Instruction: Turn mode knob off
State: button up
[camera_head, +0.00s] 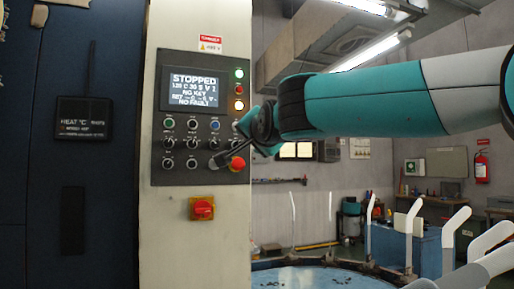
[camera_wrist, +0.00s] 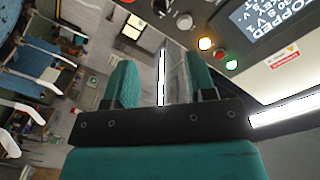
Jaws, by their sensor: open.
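The control panel (camera_head: 181,179) stands on a pale cabinet column at the left of the head view. The labels are too small to tell which is the mode knob. My gripper (camera_head: 226,157) is at the panel's lower right, over part of the knob area. In the wrist view my gripper (camera_wrist: 161,82) shows two teal fingers apart with nothing between them. Panel knobs show at the top (camera_wrist: 160,8).
The panel screen (camera_head: 195,89) reads STOPPED. A red mushroom button (camera_head: 237,164) sits close beside my gripper. A red rotary switch (camera_head: 202,208) is below the panel. A round blue table (camera_head: 325,278) with white upright forms (camera_head: 453,235) stands at the lower right.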

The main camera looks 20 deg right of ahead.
jog(key=shift+s+b, duration=0.35)
jog(key=shift+s, duration=1.5)
